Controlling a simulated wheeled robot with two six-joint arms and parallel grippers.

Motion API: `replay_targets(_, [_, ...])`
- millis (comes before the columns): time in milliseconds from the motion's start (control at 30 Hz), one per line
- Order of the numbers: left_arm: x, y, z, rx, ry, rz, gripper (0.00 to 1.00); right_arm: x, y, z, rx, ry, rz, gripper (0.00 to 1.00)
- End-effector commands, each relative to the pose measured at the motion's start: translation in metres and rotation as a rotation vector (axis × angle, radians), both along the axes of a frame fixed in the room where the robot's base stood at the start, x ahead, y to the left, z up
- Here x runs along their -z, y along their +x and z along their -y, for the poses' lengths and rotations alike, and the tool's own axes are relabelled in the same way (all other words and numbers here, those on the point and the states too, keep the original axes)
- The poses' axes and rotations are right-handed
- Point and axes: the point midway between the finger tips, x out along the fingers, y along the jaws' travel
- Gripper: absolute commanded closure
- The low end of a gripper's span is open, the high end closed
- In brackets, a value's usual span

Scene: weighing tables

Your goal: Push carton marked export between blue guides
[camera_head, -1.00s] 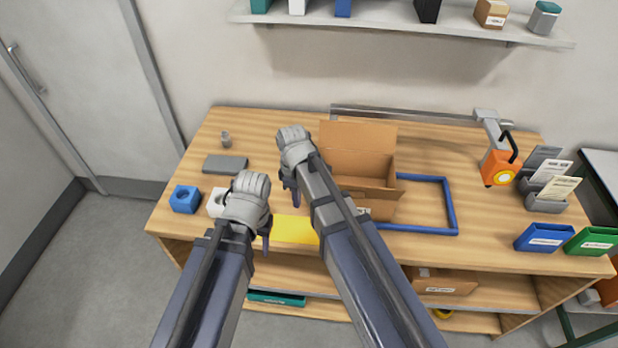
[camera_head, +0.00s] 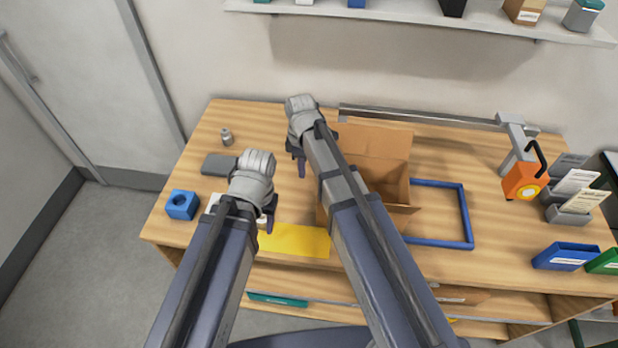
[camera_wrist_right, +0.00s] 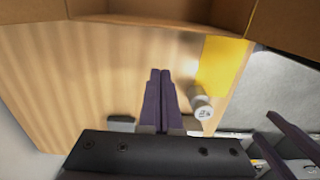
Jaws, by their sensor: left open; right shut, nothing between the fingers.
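An open brown carton (camera_head: 392,180) stands on the table, flaps up, partly hidden by my right arm; no export marking is readable. Its edge also shows at the top of the right wrist view (camera_wrist_right: 160,12). The blue guides (camera_head: 467,215) lie on the table to the right of the carton, which is beside them. My right gripper (camera_head: 302,168) is shut and empty, left of the carton; its closed fingers show in the right wrist view (camera_wrist_right: 160,95). My left gripper (camera_head: 268,218) is open and empty near the yellow mat (camera_head: 300,241).
A blue block (camera_head: 181,205), a grey slab (camera_head: 223,164) and a small metal weight (camera_head: 226,137) are at left. A capped cylinder (camera_wrist_right: 201,106) stands near the right gripper's fingers. An orange device (camera_head: 524,181) and a blue bin (camera_head: 566,257) are at right. A rail (camera_head: 430,116) runs behind.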

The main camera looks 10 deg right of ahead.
Motion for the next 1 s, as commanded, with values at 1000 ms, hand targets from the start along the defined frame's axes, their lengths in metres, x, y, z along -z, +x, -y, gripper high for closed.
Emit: replay_targets(1000, [0.097,0.000,0.000,-0.002,0.000,0.000,0.50,0.097,-0.009,0.027,0.004,0.000,0.000,1.00])
